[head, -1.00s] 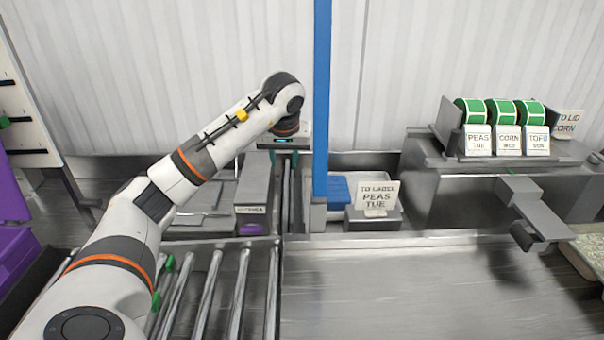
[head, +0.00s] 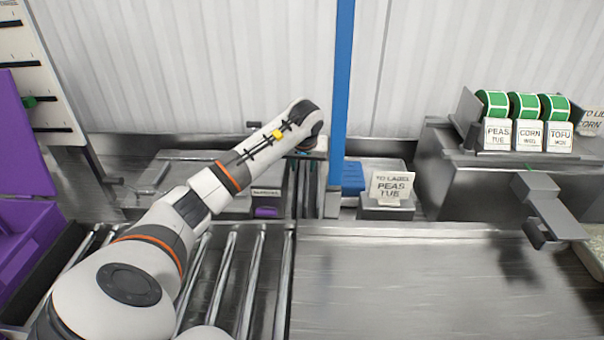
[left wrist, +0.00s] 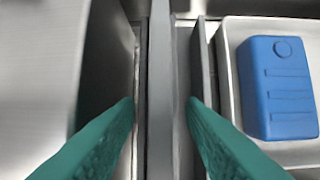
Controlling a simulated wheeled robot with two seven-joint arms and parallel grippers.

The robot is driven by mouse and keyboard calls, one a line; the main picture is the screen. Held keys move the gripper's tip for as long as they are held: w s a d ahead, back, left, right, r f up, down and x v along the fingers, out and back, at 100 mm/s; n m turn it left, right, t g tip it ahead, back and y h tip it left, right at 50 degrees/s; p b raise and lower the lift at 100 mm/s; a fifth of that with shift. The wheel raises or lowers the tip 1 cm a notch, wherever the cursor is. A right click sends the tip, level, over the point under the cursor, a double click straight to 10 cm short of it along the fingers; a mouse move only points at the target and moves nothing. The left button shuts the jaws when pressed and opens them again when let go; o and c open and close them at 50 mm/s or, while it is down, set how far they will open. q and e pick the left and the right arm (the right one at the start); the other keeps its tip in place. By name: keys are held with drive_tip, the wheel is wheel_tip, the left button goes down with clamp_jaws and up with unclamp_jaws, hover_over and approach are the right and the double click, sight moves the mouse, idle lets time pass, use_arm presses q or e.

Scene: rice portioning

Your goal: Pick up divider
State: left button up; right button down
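A thin grey upright divider (left wrist: 160,95) runs away from me in the left wrist view, between the two teal fingers of my left gripper (left wrist: 160,102). The fingers are open, one on each side of it, with a visible gap on both sides. Another grey upright plate (left wrist: 201,90) stands just right of it, by the right finger. In the head view the grey plates (head: 306,190) stand left of the blue post, under my left gripper (head: 308,158), whose fingers are mostly hidden.
A blue block (left wrist: 278,88) lies in a pale tray to the right of the plates. A blue post (head: 342,90) rises close beside my left wrist. The steel counter (head: 420,280) in front is clear.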

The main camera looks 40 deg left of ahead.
use_arm(q)
drive_tip(key=shift+w+a+f, duration=0.1)
drive_tip(key=shift+a+f, duration=0.05)
drive_tip(key=shift+f, duration=0.25)
drive_tip(key=shift+c, duration=0.4)
clamp_jaws()
drive_tip(key=shift+r, duration=0.1)
